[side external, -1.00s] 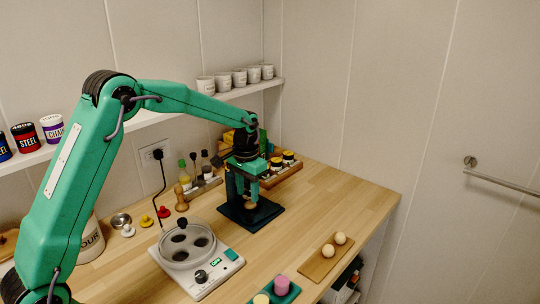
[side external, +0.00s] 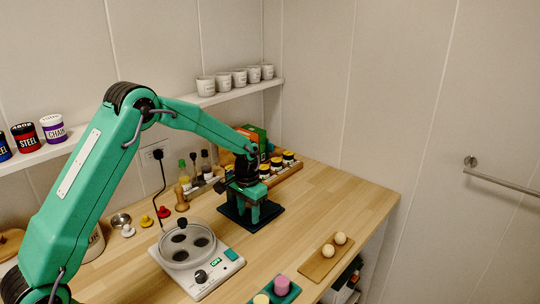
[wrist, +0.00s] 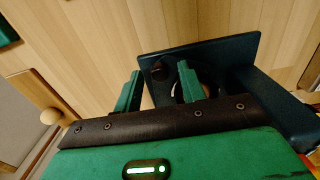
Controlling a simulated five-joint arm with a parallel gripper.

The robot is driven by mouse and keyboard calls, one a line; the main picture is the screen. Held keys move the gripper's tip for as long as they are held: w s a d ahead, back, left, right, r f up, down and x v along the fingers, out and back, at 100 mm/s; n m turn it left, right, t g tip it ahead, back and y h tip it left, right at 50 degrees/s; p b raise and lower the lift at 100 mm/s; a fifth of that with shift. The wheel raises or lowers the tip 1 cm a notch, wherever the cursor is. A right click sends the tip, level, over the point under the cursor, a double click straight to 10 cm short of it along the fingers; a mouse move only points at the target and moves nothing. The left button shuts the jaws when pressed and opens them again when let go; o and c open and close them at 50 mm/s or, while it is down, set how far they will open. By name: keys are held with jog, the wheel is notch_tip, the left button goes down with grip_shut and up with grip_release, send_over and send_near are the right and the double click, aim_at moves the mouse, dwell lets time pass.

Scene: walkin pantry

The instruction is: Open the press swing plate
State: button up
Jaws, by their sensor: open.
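The press (side external: 236,216) is a dark blue piece with a flat square base, standing on the wooden counter beyond the hotplate. In the wrist view its dark plate (wrist: 228,48) lies beyond and beside my fingertips, with a round opening partly hidden behind the right finger. A dark arm-like part (wrist: 285,108) runs off to the right. My gripper (side external: 254,213) is low over the press and hides much of it. In the wrist view my gripper (wrist: 159,72) has its two green fingers apart, with nothing clearly held. I cannot tell whether a finger touches the press.
A white hotplate unit (side external: 200,281) stands in front-left of the press. A rack of jars (side external: 276,167) and bottles (side external: 194,170) stand behind. A wooden board with two balls (side external: 326,262) lies front right. The counter right of the press is clear.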

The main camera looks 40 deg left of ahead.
grip_shut()
